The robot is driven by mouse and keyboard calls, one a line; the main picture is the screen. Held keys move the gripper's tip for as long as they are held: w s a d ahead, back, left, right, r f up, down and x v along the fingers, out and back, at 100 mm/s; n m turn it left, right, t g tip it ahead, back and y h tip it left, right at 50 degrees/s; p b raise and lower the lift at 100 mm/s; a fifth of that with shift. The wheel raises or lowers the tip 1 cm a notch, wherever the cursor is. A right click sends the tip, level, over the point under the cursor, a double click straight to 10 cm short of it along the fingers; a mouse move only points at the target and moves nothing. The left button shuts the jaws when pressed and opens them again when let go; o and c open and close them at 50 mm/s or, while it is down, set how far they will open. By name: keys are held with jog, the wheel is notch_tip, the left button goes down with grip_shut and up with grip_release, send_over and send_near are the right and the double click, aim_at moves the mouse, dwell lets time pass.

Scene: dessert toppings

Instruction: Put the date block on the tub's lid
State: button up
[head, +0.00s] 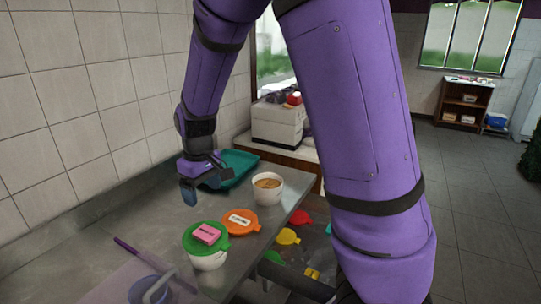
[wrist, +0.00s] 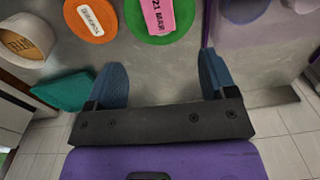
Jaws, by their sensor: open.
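The pink date block (head: 207,234) lies on the green lid (head: 192,243), which covers a white tub (head: 207,262) on the metal counter. In the wrist view the date block (wrist: 158,14) shows dark "21 MAR" lettering on the green lid (wrist: 180,28). My gripper (head: 190,190) is above the counter, behind the tub and near the teal tray. In the wrist view its blue fingers (wrist: 160,72) are wide apart with nothing between them. The date block is apart from the fingers, beyond them.
An orange lid (head: 232,227) with a white label lies beside the tub. A teal tray (head: 238,160) is at the back. A bluish container (head: 150,292) and purple stick (head: 127,247) are at the front.

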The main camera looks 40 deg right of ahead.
jog(key=s+d+r+m+t, duration=0.2)
jog(key=s+d+r, duration=0.1)
jog(key=s+r, duration=0.6)
jog(key=s+d+r+m+t, duration=0.2)
jog(key=s+r, duration=0.7)
jog(key=s, duration=0.5)
jog(key=shift+s+d+t, duration=0.35)
jog(key=shift+d+t, duration=0.15)
jog(key=shift+d, duration=0.2)
